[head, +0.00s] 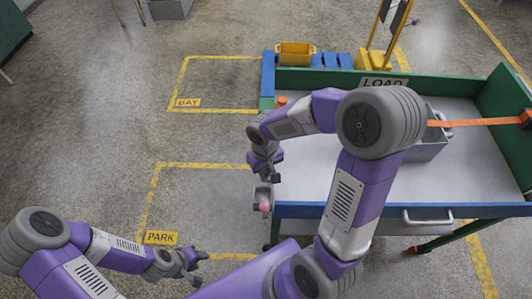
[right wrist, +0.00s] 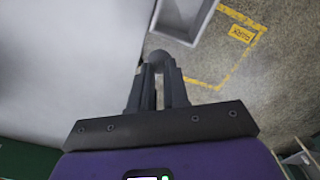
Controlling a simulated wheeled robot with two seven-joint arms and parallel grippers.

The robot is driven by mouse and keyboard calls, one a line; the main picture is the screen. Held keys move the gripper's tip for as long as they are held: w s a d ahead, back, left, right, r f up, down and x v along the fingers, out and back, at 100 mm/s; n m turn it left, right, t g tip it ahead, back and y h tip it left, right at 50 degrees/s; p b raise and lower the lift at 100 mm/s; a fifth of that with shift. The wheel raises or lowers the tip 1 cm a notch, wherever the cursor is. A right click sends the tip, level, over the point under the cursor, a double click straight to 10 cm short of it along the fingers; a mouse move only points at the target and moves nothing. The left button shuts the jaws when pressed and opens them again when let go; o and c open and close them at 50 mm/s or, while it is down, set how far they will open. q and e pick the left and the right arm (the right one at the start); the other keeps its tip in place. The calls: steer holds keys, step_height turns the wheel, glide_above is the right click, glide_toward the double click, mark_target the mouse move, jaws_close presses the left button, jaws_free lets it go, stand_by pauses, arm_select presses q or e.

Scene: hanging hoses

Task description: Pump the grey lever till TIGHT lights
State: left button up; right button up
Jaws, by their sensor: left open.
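The cart (head: 470,165) has a pale bed, green walls and a LOAD sign (head: 384,81). An orange strap (head: 480,122) runs over a grey crate (head: 425,150) to the right wall. My right gripper (head: 268,167) is low over the cart's left edge. In the right wrist view its fingers (right wrist: 158,85) are close together, with a dark grey rounded piece (right wrist: 160,57) at their tips. It may be the lever's end; I cannot tell whether it is gripped. The rest of the lever and any TIGHT light are not visible. My left gripper (head: 190,264) is open and empty over the floor by PARK.
A yellow bin (head: 295,54) stands behind the cart.

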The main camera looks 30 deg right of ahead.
steer(key=shift+f+b, duration=0.55)
steer(key=shift+f, duration=0.25)
steer(key=r+p, duration=0.5)
steer(key=shift+w+d+r, duration=0.1)
steer(key=shift+w+r, duration=0.1)
steer(key=shift+r, duration=0.25)
steer(key=r+p, duration=0.1)
steer(key=w+r+p, duration=0.1)
steer(key=d+r+p, duration=0.1)
steer(key=r, duration=0.1)
steer(key=shift+w+p, duration=0.3)
steer(key=shift+f, duration=0.1)
steer(key=shift+r+p, duration=1.95)
steer(key=shift+r, duration=0.6)
